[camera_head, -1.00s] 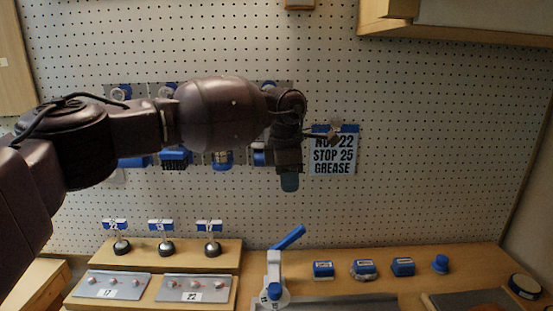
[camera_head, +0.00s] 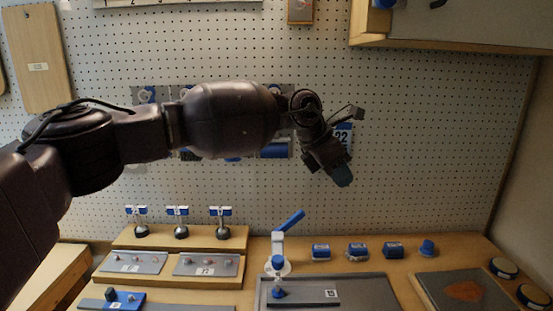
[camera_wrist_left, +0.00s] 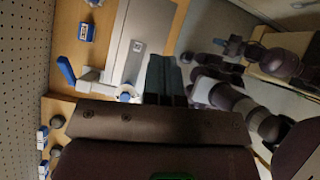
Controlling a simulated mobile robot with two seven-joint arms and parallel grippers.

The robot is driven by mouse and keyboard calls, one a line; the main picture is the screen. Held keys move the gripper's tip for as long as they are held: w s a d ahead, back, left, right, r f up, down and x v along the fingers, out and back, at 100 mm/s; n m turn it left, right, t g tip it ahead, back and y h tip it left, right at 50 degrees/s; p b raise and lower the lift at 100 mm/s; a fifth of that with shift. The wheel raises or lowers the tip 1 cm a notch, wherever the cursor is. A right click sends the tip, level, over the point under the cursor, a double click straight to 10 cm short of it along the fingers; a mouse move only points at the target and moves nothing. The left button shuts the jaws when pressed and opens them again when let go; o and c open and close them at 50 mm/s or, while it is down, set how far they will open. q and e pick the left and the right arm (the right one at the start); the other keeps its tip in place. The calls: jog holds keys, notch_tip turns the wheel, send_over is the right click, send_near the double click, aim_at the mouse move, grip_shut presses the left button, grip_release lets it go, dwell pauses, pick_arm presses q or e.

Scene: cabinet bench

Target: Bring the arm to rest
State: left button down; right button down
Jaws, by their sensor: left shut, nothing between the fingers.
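My left arm comes in from the left across the head view. Its gripper (camera_head: 342,176) hangs in the air in front of the pegboard, pointing down and to the right. It is shut and empty, clear of the bench and its fixtures. In the left wrist view the closed teal fingers (camera_wrist_left: 163,80) show with nothing between them.
Below stand a fixture with a blue lever (camera_head: 290,221), a grey tray (camera_head: 370,285), several blue blocks (camera_head: 321,251) and stepped wooden stands (camera_head: 205,240) with knobs. A cabinet (camera_head: 470,25) overhangs at upper right. The air right of the gripper is free.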

pick_arm(q)
jog(key=s+d+r+n+g+h, duration=0.2)
jog(key=s+d+r+n+h, duration=0.4)
jog(key=s+d+r+h, duration=0.3)
jog(key=w+a+f+n+t+h, duration=0.1)
jog(key=w+a+f+n+t, duration=0.25)
jog(key=a+n+t, duration=0.6)
jog(key=w+a+f+n+t+h, duration=0.1)
jog(key=w+a+f+n+t, duration=0.35)
jog(key=n, duration=0.85)
jog(key=s+a+f+n+t+y, duration=0.25)
jog(key=a+f+n+y, duration=0.35)
jog(key=a+f+n, duration=0.35)
jog(key=s+a+f+n+t+y, duration=0.25)
jog(key=a+f+n+y, duration=0.4)
jog(key=a+f, duration=0.5)
jog(key=s+a+f+n+g+y, duration=0.2)
jog(key=s+a+f, duration=0.3)
jog(key=s+f, duration=0.3)
jog(key=s+a+f+n+g+y, duration=0.1)
jog(key=s+a+f+n+g, duration=0.1)
jog(key=s+a+f, duration=0.3)
jog(key=s+a+f+n+g+y, duration=0.2)
jog(key=s+a+f, duration=0.2)
jog(key=s+f, duration=0.8)
jog(key=shift+s+a+f+y, duration=0.2)
jog(key=shift+s+a+y, duration=0.2)
jog(key=shift+s, duration=0.55)
jog(key=shift+n, duration=0.25)
